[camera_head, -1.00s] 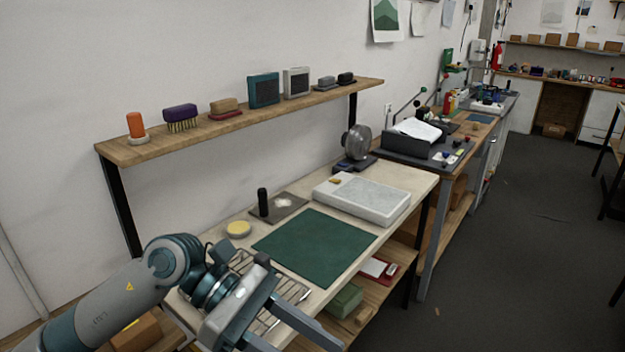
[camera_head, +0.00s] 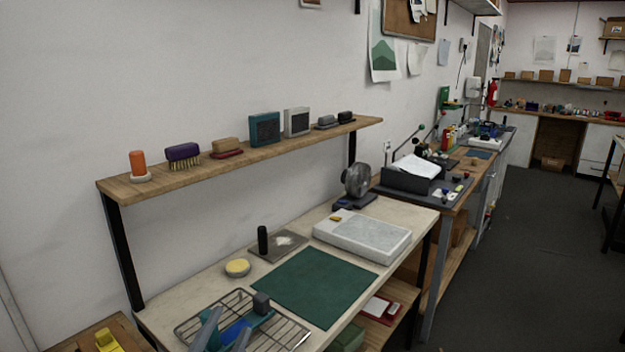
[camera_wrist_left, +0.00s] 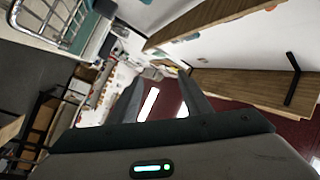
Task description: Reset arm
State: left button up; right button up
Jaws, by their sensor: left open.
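My left gripper (camera_head: 225,335) shows at the bottom edge of the head view, only as two grey fingertips pointing up. The fingers stand apart with nothing seen between them. They are in front of a wire rack (camera_head: 186,327) on the pale workbench (camera_head: 165,316). A blue item with a dark grey block (camera_head: 262,303) is at the rack, just behind the fingertips. In the left wrist view the open fingers (camera_wrist_left: 168,95) also show apart and empty. The rest of my left arm is out of the head view. My right gripper is not in view.
A green mat (camera_head: 315,285), yellow round pad (camera_head: 237,267), black upright handle (camera_head: 262,240) and pale flat box (camera_head: 362,238) are on the bench. A wooden shelf (camera_head: 150,185) with brushes and blocks runs above. Open floor (camera_head: 530,280) lies right.

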pick_arm(q)
jog(key=s+a+f+n+g+y, duration=0.1)
jog(key=s+a+f+n+g, duration=0.15)
jog(key=f, duration=0.35)
jog(key=s+a+f+n+g+y, duration=0.2)
jog(key=s+f+g, duration=0.1)
jog(key=f, duration=0.4)
jog(key=s+a+f+n+g+y, duration=0.1)
jog(key=s+a+f+n+g, duration=0.15)
jog(key=f, duration=0.35)
jog(key=s+f+n+g, duration=0.2)
jog(key=s+f+g, duration=0.2)
jog(key=s+f, duration=0.5)
jog(key=s+f+n+g, duration=0.1)
jog(key=s+f+g, duration=0.35)
jog(key=s, duration=0.75)
notch_tip(320, 180, down, 28)
jog(key=s+g, duration=0.1)
jog(key=s, duration=0.1)
jog(key=s+a+f+g+b, duration=0.1)
jog(key=s+a+f, duration=0.2)
jog(key=s+f, duration=1.5)
jog(key=shift+a+f, duration=0.15)
jog(key=shift+f, duration=0.4)
jog(key=shift+g, duration=0.25)
